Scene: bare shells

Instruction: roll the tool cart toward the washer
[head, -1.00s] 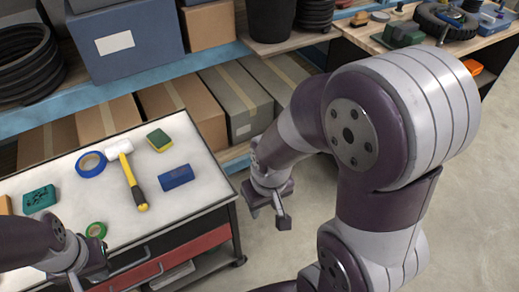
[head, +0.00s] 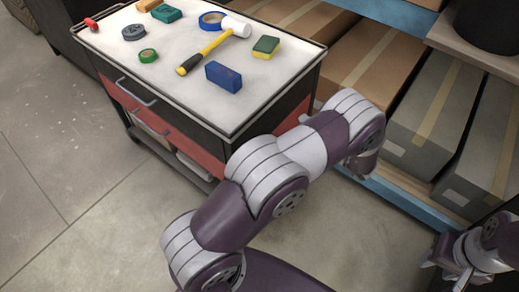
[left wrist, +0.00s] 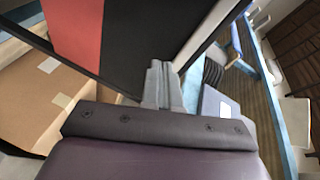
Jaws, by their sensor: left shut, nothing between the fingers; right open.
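The tool cart (head: 283,79) stands upper left in the head view, with a white top, dark frame and red drawers. My left arm reaches along its right end; in the head view the left gripper is mostly hidden by that arm. In the left wrist view, the left gripper (left wrist: 161,86) is shut and empty, close to the cart's black and red panel (left wrist: 135,40); I cannot tell whether it touches. My right gripper (head: 446,272) is open and empty at the lower right, apart from the cart. No washer is recognisable.
On the cart top lie a yellow-handled mallet (head: 207,50), a blue block (head: 223,77), a sponge (head: 266,47) and several tape rolls and small items. Shelving with cardboard boxes (head: 381,62) stands close at the right. Open floor (head: 75,165) lies to the left.

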